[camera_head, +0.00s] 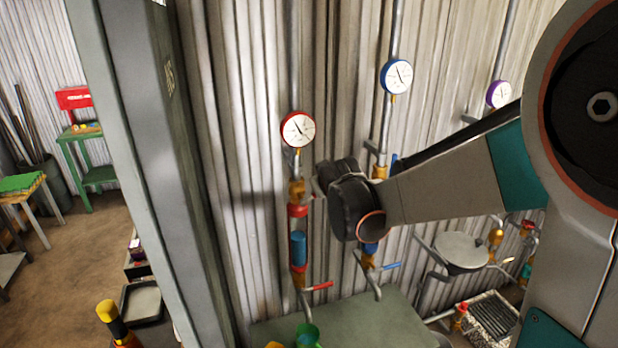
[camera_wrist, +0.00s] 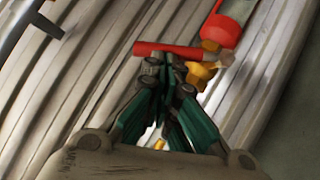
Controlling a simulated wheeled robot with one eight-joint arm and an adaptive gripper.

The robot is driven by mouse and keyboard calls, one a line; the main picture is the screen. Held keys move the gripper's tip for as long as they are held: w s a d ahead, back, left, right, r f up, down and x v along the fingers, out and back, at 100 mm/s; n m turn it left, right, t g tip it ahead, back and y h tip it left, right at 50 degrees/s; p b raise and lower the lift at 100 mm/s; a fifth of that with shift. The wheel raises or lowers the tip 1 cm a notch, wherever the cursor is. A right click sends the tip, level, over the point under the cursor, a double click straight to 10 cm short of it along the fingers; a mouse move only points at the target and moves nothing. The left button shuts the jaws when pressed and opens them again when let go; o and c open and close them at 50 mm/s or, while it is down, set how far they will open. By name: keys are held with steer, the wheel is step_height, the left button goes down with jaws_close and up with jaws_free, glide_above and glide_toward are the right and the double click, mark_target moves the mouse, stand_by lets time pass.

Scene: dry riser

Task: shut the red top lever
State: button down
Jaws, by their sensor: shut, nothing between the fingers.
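The red top lever (camera_wrist: 170,50) runs across the upper middle of the wrist view. Its right end meets a brass fitting (camera_wrist: 200,74) beside a red collar. My gripper (camera_wrist: 166,70) is shut and empty, its fingertips right at the lever's near side; I cannot tell whether they touch. In the head view my dark wrist stands just right of the brass valve (camera_head: 297,188) on the red-gauge riser. It hides most of the top lever and the fingers there.
The red gauge (camera_head: 298,129) is above the valve. A lower red lever (camera_head: 320,286) sits below the blue cylinder (camera_head: 299,248). A neighbouring riser has a blue gauge (camera_head: 396,76) and a blue lever (camera_head: 388,266). A grey post (camera_head: 150,150) stands left; a green table (camera_head: 400,318) is below.

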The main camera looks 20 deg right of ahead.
steer(key=shift+d+f+m+y+b, duration=0.4)
steer(key=shift+d+f+b, duration=0.2)
steer(key=shift+d+f, duration=0.55)
steer(key=shift+f, duration=0.1)
steer(key=shift+a, duration=0.1)
